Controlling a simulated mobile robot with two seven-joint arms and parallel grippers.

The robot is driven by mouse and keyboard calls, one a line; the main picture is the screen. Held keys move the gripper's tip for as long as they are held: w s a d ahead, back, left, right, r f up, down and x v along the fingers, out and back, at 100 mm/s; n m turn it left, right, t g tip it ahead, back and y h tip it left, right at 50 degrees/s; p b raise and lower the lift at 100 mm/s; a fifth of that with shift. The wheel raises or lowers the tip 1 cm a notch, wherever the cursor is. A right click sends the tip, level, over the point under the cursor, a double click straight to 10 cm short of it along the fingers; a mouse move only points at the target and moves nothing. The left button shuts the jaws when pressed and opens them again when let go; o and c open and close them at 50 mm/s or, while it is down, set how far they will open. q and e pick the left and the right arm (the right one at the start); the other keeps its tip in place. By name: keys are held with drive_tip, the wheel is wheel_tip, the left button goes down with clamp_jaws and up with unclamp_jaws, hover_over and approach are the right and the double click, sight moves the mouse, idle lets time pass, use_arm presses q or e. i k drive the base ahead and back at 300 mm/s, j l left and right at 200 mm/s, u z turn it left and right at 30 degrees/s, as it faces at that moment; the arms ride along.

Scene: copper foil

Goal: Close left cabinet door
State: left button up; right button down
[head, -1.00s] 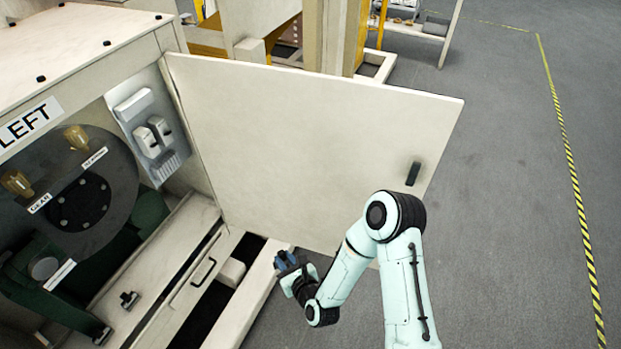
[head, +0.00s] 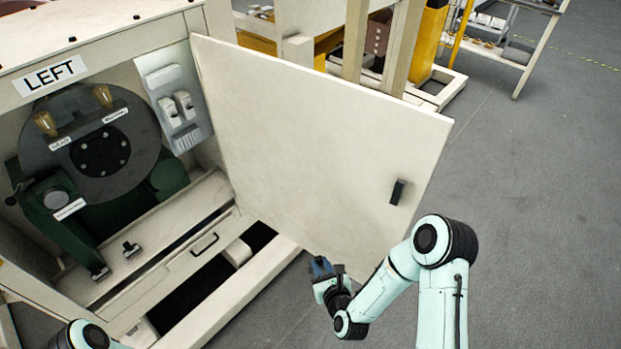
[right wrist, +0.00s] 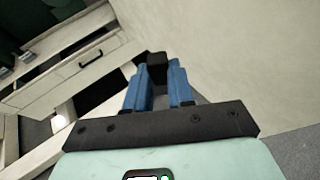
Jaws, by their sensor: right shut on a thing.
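The left cabinet (head: 215,15), labelled LEFT (head: 50,75), has its pale door (head: 315,130) standing wide open, hinged on the cabinet's right side. A small black handle (head: 398,192) is on the door face near its free edge. My right gripper (head: 322,268) is low, in front of the door's lower part and apart from the handle. In the right wrist view its blue fingers (right wrist: 158,85) are shut on a small black piece (right wrist: 157,68) at their tips. Only a joint of my left arm shows at the bottom left; its gripper is out of view.
Inside the cabinet are a dark round gear plate (head: 100,150), a switch panel (head: 172,97) and a drawer front with a handle (head: 204,244). Wooden frames and a yellow post (head: 428,45) stand behind the door. Grey floor (head: 530,200) is clear to the right.

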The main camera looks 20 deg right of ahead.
sight(317, 158)
drive_tip(key=k+l, duration=0.1)
drive_tip(key=l, duration=0.2)
drive_tip(key=k+l+u, duration=0.1)
drive_tip(key=l, duration=0.2)
drive_tip(key=k+l, duration=0.15)
drive_tip(key=l+u, duration=0.3)
drive_tip(key=l, duration=0.7)
drive_tip(key=i+l+u, duration=0.4)
drive_tip(key=l+u, duration=0.15)
drive_tip(key=l, duration=0.15)
drive_tip(key=i+l+u, duration=0.25)
drive_tip(key=l, duration=0.15)
drive_tip(key=l+u, duration=0.3)
drive_tip(key=l, duration=0.1)
